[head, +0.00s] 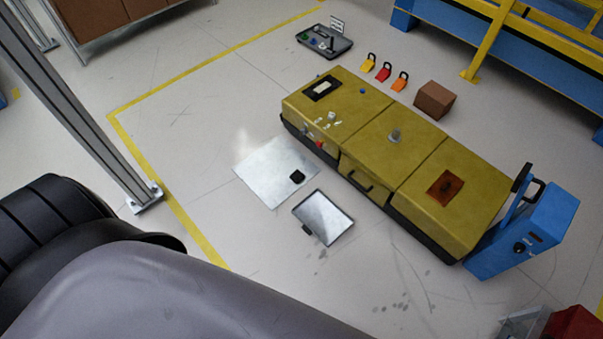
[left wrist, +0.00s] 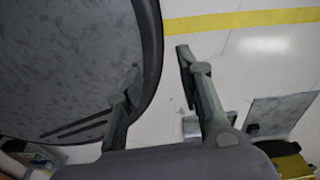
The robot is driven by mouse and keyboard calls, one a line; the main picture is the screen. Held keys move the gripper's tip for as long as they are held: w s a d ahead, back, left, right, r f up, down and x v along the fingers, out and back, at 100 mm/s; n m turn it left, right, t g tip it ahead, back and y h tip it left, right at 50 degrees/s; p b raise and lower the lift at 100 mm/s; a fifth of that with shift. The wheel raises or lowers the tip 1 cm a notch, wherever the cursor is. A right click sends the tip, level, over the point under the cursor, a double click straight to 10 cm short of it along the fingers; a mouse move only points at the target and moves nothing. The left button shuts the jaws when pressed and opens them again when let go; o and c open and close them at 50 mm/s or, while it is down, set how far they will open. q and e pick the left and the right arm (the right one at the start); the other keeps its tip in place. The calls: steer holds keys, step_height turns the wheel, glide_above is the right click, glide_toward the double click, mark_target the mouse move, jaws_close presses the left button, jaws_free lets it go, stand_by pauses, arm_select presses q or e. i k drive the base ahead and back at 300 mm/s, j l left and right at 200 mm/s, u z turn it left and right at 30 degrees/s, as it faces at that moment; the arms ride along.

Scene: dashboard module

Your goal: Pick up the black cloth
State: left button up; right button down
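A small black item (head: 297,177), which looks like the black cloth, lies on a flat silver sheet (head: 268,168) on the floor. It is too small to make out its folds. In the left wrist view a dark patch (left wrist: 253,128) shows on the silver sheet (left wrist: 280,112), likely the same item. My left gripper (left wrist: 159,62) is open and empty, with its two fingers spread well apart. It is away from the black item. My right gripper is in neither view.
A yellow module (head: 390,165) stands beside the sheet. A shallow silver tray (head: 323,217) lies near the sheet. A blue cart end (head: 525,235), a brown box (head: 435,100), colored padlocks (head: 383,73) and a dark tray (head: 324,42) surround it. Floor left of the sheet is clear.

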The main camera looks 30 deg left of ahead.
mark_target(296, 176)
steer(key=j+z, duration=0.1)
steer(key=z, duration=0.35)
steer(key=i+j+z, duration=0.1)
steer(key=z, duration=0.3)
steer(key=j+z, duration=0.25)
steer(key=z, duration=0.2)
steer(key=j+z, duration=0.15)
steer(key=z, duration=0.25)
steer(key=k+j+z, duration=0.2)
steer(key=j, duration=0.3)
steer(key=j+z, duration=0.2)
steer(key=j, duration=0.3)
steer(key=k+j+z, duration=0.25)
steer(key=j, duration=0.25)
steer(key=k+j+z, duration=0.2)
steer(key=j, duration=0.2)
steer(key=k+j+z, duration=0.2)
steer(key=j, duration=0.2)
steer(key=k+j+z, duration=0.2)
steer(key=k+j, duration=0.15)
